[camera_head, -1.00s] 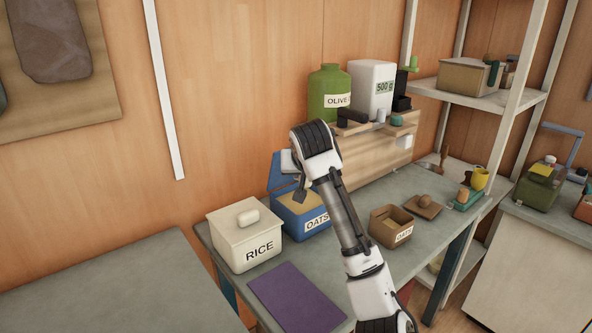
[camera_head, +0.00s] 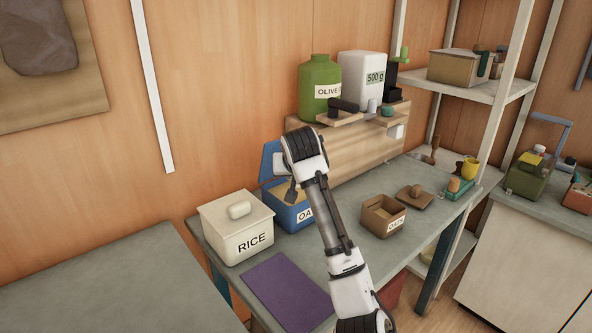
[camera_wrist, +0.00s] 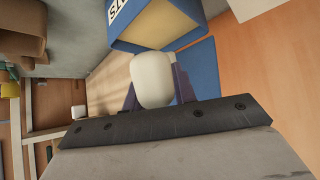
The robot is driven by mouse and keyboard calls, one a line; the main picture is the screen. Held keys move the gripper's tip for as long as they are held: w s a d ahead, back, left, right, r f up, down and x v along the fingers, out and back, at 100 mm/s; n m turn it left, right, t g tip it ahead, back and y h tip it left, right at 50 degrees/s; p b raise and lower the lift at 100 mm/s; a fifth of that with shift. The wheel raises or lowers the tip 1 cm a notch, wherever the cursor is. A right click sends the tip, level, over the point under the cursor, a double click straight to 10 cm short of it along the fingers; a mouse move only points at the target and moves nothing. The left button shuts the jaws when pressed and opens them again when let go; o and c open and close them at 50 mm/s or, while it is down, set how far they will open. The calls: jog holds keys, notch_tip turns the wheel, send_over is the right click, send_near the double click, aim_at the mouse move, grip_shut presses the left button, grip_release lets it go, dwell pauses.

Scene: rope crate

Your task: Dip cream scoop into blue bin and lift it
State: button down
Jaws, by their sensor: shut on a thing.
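The blue bin (camera_head: 291,217), labelled OATS, stands open on the table with oats-coloured fill inside. Its blue lid (camera_head: 269,162) is tipped up at the back. In the wrist view the bin (camera_wrist: 157,38) is at the top, with its fill showing. My gripper (camera_wrist: 156,86) is shut on the cream scoop (camera_wrist: 152,76), which shows as a pale rounded shape between the fingers. The scoop appears apart from the fill, with the bin beyond it.
The cream RICE bin (camera_head: 235,233) stands close on the left. A small brown OATS box (camera_head: 383,217) is to the right. A purple mat (camera_head: 287,288) lies in front. A wooden stand (camera_head: 352,155) behind carries a green jar (camera_head: 319,90) and a white 500 g container (camera_head: 360,78).

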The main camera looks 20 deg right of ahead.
jog(key=shift+w+d+f+b, duration=0.1)
jog(key=shift+w+f+b, duration=0.2)
jog(key=shift+f, duration=0.8)
jog(key=shift+w+d+f+b, duration=0.1)
jog(key=shift+w+f+b, duration=0.25)
jog(key=shift+f, duration=0.8)
jog(key=shift+w+d+f+b, duration=0.15)
jog(key=shift+w+f, duration=0.3)
jog(key=shift+f, duration=0.65)
jog(key=r, duration=0.1)
jog(key=s+t+b, duration=0.1)
jog(key=r+t+b, duration=0.1)
jog(key=shift+s+a+r+h, duration=0.3)
jog(key=shift+r, duration=0.05)
jog(key=shift+s+a+r+t+b, duration=0.3)
jog(key=shift+s+r+t+b, duration=0.4)
jog(key=shift+s+r, duration=0.25)
jog(key=shift+s+a+r+t+h, duration=0.15)
jog(key=shift+s+r+t+h, duration=0.1)
jog(key=shift+s+r, duration=0.4)
jog(key=shift+s+a+r+t+h, duration=0.15)
jog(key=shift+s+r+t, duration=0.2)
jog(key=shift+r, duration=0.35)
